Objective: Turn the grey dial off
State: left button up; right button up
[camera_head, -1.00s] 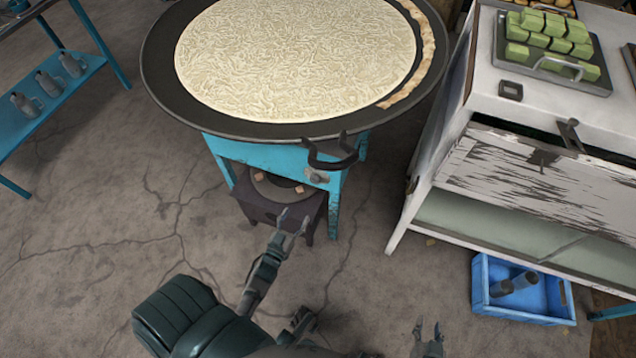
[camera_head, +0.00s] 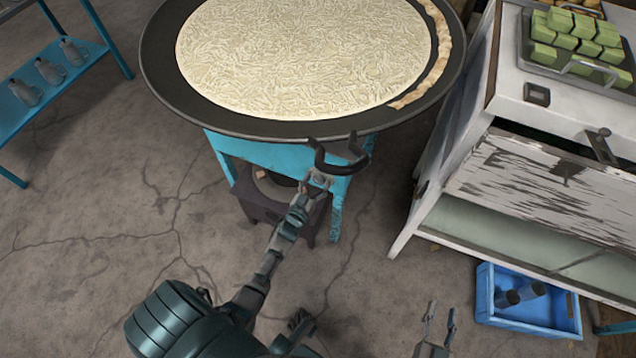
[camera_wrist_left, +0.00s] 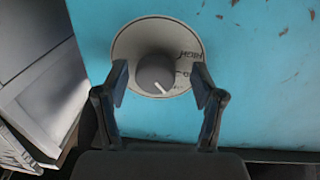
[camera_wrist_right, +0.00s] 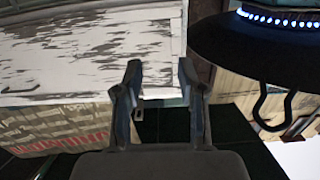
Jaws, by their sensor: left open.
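The grey dial (camera_wrist_left: 155,74) sits on a round pale plate (camera_wrist_left: 135,42) with lettering, on the blue front of the stove stand (camera_wrist_left: 260,75). A light mark on the dial's face points toward the lower right. In the left wrist view my left gripper (camera_wrist_left: 160,84) is open, with its fingers on either side of the dial; I cannot tell if they touch it. In the head view my left gripper (camera_head: 312,188) is at the stand's front and mostly covers the dial. My right gripper (camera_head: 440,318) is open and empty, low at the bottom of the head view.
A wide black pan (camera_head: 190,98) with pale batter tops the stand (camera_head: 228,155); its dark handle (camera_head: 340,168) hangs just above my left gripper. A white cabinet (camera_head: 560,115) stands at right, with a blue crate (camera_head: 490,300) below it.

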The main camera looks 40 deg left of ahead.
pick_arm(q)
jog(key=shift+a, duration=0.25)
jog(key=shift+c, duration=1.1)
jog(key=c, duration=0.4)
jog(key=shift+d+r, duration=0.1)
jog(key=shift+d, duration=0.3)
jog(key=c, duration=0.4)
jog(key=shift+d, duration=0.3)
jog(key=shift+c, duration=0.6)
jog(key=shift+a+r+m, duration=0.1)
jog(key=shift+a+m, duration=0.2)
jog(key=shift+r+m+p, duration=0.1)
jog(key=shift+m+p, duration=0.25)
jog(key=shift+m, duration=0.55)
jog(key=shift+w+d+m, duration=0.1)
jog(key=shift+d+m, duration=0.05)
jog(key=shift+m, duration=1.65)
jog(key=shift+m+p, duration=0.3)
jog(key=shift+m, duration=0.5)
pick_arm(e)
jog(key=shift+s+d+f+g+h, duration=0.15)
jog(key=shift+f+g, duration=0.2)
jog(key=shift+f, duration=0.15)
jog(key=shift+s+d+f+g+h, duration=0.1)
jog(key=shift+d+f+g, duration=0.05)
jog(key=shift+f+g, duration=0.35)
jog(key=shift+s+d+f+g+h, duration=0.15)
jog(key=shift+f+g, duration=0.1)
jog(key=shift+f, duration=0.3)
